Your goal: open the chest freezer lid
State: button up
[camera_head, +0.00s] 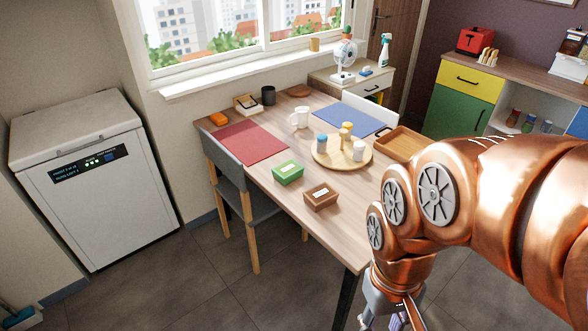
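The white chest freezer (115,215) stands in the left corner against the wall. Its lid (75,128) is closed. A dark panel with small lights (90,164) is on its front, just under the lid. My gripper (392,318) is low at the bottom edge, right of centre, pointing down. It is far from the freezer, beyond the table and chair. Its fingertips are cut off by the frame edge, so I cannot tell whether it is open or shut.
A wooden table (262,193) with mats, boxes and a round tray (325,160) stands between my arm and the freezer. A grey chair (225,165) is at its left side. The floor before the freezer (175,285) is clear. A dustpan (20,318) lies bottom left.

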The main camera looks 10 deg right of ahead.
aim_at(38, 137)
jog(key=u, duration=1.9)
jog(key=i, duration=1.15)
jog(key=u, duration=0.5)
jog(key=i, duration=1.1)
jog(key=z, duration=0.8)
jog(key=i, duration=0.65)
jog(key=z, duration=0.4)
